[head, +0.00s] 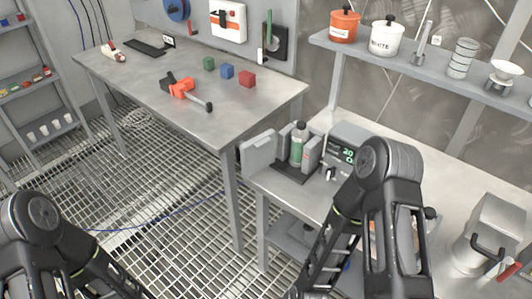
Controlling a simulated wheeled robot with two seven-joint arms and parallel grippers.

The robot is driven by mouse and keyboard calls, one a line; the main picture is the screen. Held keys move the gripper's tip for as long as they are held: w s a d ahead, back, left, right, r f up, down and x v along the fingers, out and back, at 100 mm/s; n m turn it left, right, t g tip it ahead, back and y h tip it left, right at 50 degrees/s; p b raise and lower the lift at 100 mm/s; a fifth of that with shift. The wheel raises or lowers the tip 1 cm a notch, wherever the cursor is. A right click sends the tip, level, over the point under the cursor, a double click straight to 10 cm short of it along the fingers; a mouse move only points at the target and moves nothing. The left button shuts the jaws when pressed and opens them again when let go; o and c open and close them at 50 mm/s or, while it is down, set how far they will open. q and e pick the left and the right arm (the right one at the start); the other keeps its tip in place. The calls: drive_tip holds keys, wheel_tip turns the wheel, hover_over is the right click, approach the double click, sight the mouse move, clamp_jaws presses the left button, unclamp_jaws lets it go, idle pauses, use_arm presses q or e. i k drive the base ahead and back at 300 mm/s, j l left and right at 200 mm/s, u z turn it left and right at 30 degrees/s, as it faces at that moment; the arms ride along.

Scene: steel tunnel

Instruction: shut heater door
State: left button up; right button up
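The heater stands on the steel bench right of centre in the head view. It has grey upright blocks (312,146) on a dark base (296,173), with a green bottle (298,142) between them. A grey panel (258,154) at its left side looks like the door, and it stands swung out from the bottle. A grey control box (344,149) with a lit green display is just right of the bottle. My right arm rises in front of the bench, right of the heater, and covers part of the bench. My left arm is at the bottom left. Neither gripper's fingertips show.
A shelf with pots (387,38) overhangs the bench. A grey metal container (490,232) stands at the right.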

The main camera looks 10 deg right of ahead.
sight(254, 155)
drive_tip(key=i+j+z, duration=0.1)
drive_tip(key=z, duration=0.35)
drive_tip(key=i+j+z, duration=0.1)
drive_tip(key=z, duration=0.4)
drive_tip(key=j+z, duration=0.15)
drive_tip(key=z, duration=0.3)
drive_tip(key=i+j+z, duration=0.1)
drive_tip(key=z, duration=0.35)
drive_tip(key=j+z, duration=0.2)
drive_tip(key=j, duration=0.3)
drive_tip(key=j+z, duration=0.15)
drive_tip(key=j, duration=0.35)
drive_tip(key=k+j+z, duration=0.2)
drive_tip(key=j, duration=0.3)
drive_tip(key=j+z, duration=0.15)
drive_tip(key=j, duration=0.4)
drive_tip(key=k+j+z, duration=0.2)
drive_tip(key=j, duration=0.9)
drive_tip(key=k+l, duration=0.25)
drive_tip(key=l, duration=0.25)
drive_tip(key=i+j, duration=0.3)
drive_tip(key=z, duration=0.05)
